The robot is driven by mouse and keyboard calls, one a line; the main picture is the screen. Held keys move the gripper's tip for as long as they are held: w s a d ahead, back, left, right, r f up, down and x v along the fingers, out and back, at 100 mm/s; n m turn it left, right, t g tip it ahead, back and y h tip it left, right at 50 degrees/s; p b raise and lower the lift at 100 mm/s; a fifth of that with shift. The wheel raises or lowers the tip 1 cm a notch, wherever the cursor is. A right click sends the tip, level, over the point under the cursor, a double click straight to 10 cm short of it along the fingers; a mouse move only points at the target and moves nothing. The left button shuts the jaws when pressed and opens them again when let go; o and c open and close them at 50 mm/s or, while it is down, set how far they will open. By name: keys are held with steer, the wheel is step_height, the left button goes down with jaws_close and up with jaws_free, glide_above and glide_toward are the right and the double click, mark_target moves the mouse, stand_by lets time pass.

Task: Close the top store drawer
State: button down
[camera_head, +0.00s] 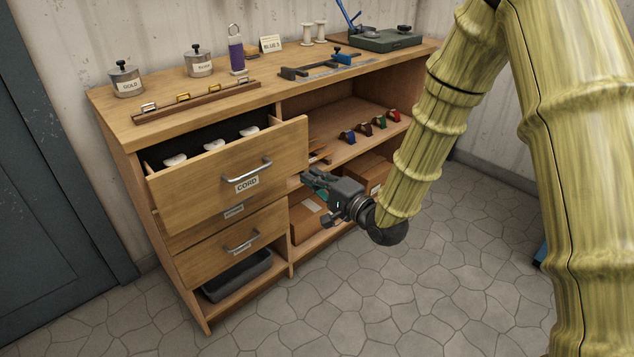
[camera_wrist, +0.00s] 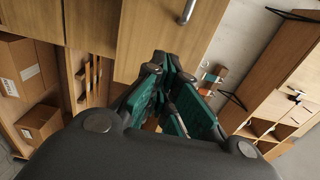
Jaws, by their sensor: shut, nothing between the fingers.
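The top store drawer (camera_head: 205,196), labelled CORD, is pulled well out of the wooden cabinet. Its front has a metal bar handle (camera_head: 247,171), and several white spools (camera_head: 214,145) lie inside. My gripper (camera_head: 306,179) is shut and empty, by the right edge of the drawer front. In the wrist view the green-padded fingers (camera_wrist: 165,85) are together just below the drawer front (camera_wrist: 165,40), with the end of its handle (camera_wrist: 187,12) at the top. I cannot tell whether the fingertips touch the drawer.
A lower drawer (camera_head: 232,249) is under the top one, above a dark bin (camera_head: 238,277). Open shelves on the right hold cardboard boxes (camera_head: 313,217) and small coloured items (camera_head: 364,129). Pots and tools stand on the worktop (camera_head: 228,103). The stone floor (camera_head: 370,310) in front is clear.

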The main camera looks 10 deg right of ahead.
mark_target(281, 157)
steer(key=b+x, duration=0.1)
steer(key=x, duration=0.9)
steer(key=shift+w+a, duration=0.15)
